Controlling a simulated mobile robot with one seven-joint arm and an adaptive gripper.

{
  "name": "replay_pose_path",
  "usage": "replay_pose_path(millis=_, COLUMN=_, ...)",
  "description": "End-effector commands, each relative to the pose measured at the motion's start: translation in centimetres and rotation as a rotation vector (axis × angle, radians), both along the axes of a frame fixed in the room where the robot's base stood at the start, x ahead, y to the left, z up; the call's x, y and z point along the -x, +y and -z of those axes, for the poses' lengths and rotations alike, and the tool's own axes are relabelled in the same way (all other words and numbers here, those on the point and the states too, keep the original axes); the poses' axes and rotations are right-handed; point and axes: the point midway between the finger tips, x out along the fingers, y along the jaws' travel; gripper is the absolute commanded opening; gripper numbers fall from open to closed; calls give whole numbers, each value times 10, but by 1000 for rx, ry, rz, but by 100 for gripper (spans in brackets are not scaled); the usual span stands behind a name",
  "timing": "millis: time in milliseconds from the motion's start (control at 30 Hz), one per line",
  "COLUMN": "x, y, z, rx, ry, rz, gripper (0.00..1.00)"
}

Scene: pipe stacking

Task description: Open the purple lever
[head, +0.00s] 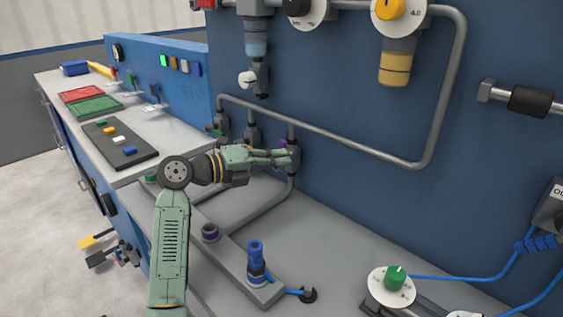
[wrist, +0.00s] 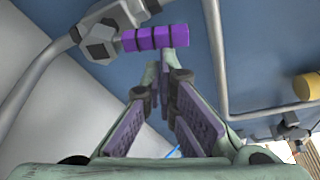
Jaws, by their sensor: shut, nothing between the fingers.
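The purple lever (wrist: 155,38) is a ribbed purple handle joined to a grey valve body (wrist: 97,40) at its left in the wrist view. In the head view only a small bit of the purple lever (head: 283,143) shows, by the right-hand valve on the blue wall. My gripper (head: 287,157) is shut and empty, with its fingertips close to that valve. In the wrist view the fingertips of my gripper (wrist: 164,68) point at the right half of the lever. I cannot tell whether they touch it.
A grey pipe (head: 350,147) runs above my gripper along the wall. Below, a grey bench strip holds a blue fitting (head: 256,262) and a purple ring (head: 210,232). A white round base with a green knob (head: 395,277) stands at the right front.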

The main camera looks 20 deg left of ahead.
Motion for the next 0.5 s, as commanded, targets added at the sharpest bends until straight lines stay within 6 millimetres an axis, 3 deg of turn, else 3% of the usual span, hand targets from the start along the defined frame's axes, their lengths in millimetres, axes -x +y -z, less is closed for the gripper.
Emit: replay_pose_path(millis=500, x=-3, y=7, z=-5, rx=150, ry=54, rz=-1, gripper=0)
